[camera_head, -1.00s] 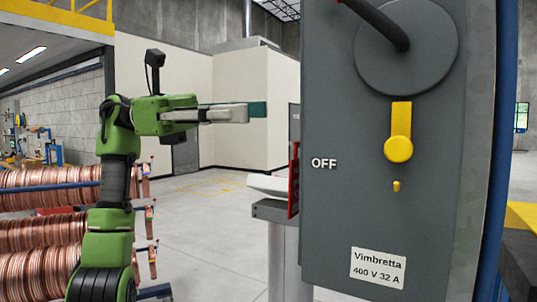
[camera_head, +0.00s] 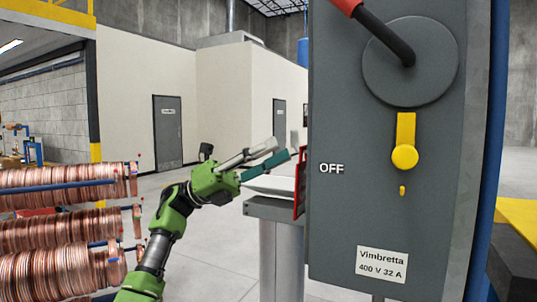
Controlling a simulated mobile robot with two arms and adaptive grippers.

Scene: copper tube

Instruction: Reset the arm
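My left arm comes in at the lower left. Its green gripper (camera_head: 281,150) points up and right, with one grey and one teal finger side by side and a gap between them. It is open and holds nothing, left of the grey switch box (camera_head: 340,215) and apart from it in the picture. The box carries a round disc with a black lever (camera_head: 393,38) that slants to the upper left into a red grip (camera_head: 346,4). "OFF" stands beside a yellow latch (camera_head: 405,156). The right gripper is not in view.
Copper tube coils (camera_head: 60,233) hang on a rack at the lower left. Open floor lies between coils and pedestal.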

